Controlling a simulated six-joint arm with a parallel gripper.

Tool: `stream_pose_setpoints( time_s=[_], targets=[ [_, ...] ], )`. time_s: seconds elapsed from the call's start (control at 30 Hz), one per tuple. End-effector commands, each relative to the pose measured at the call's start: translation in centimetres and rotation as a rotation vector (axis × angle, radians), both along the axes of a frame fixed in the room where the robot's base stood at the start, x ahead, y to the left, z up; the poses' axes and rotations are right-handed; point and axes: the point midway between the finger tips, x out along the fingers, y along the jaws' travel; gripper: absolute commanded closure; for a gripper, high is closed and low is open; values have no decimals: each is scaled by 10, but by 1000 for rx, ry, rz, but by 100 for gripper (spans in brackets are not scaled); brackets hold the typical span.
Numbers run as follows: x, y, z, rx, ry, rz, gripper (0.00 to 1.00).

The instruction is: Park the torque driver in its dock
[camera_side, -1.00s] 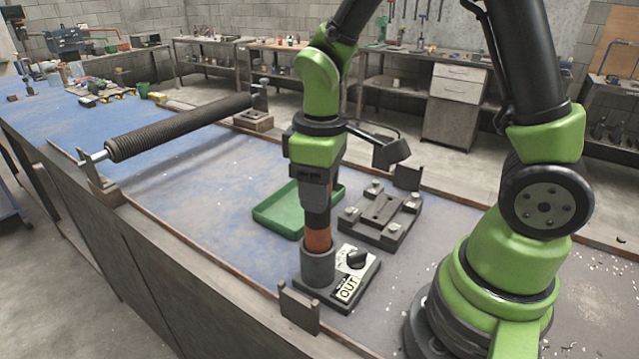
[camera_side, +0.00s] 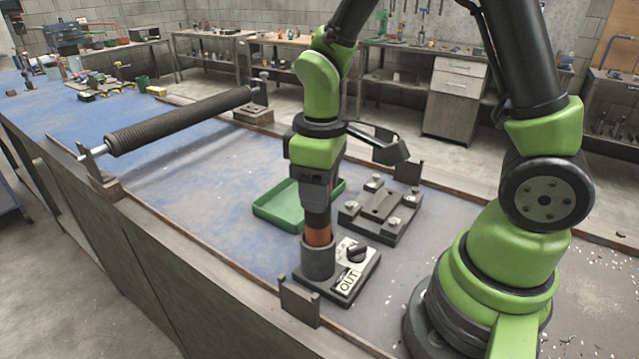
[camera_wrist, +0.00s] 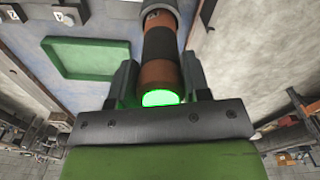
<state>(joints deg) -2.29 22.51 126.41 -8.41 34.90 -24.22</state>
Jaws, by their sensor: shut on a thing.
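The torque driver (camera_side: 318,236) is an upright black and orange cylinder. In the side view its lower end is inside the round grey cup of the dock (camera_side: 317,263), and an orange band shows just above the rim. How deep its tip sits is hidden by the cup. My gripper (camera_side: 317,188) is above the cup and shut on the upper part of the driver. In the wrist view the driver (camera_wrist: 162,45) runs between the two dark fingers of my gripper (camera_wrist: 160,80), and its near end glows green.
The dock base carries a black knob (camera_side: 356,252) and an "OUT" label (camera_side: 348,281). A green tray (camera_side: 275,207) and a dark clamp fixture (camera_side: 381,210) stand behind. A mesh roller (camera_side: 180,122) spans the bench at left. Blue bench top between is clear.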

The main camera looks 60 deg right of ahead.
Motion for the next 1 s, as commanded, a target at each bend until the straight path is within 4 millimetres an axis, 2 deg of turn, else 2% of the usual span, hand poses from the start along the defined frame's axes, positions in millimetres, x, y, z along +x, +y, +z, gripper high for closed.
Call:
stream_pose_setpoints(
  time_s=[0.17,0.2,0.3,0.33,0.67,0.77,1.0],
  targets=[
    [0,0,-2,0,-1,0,85],
    [0,0,-2,0,-1,0,52],
    [0,0,-2,0,-1,0,29],
    [0,0,-2,0,-1,0,27],
    [0,0,2,0,-2,0,27],
    [1,0,14,0,-5,0,27],
    [0,0,59,1,-9,-1,27]
  ],
)
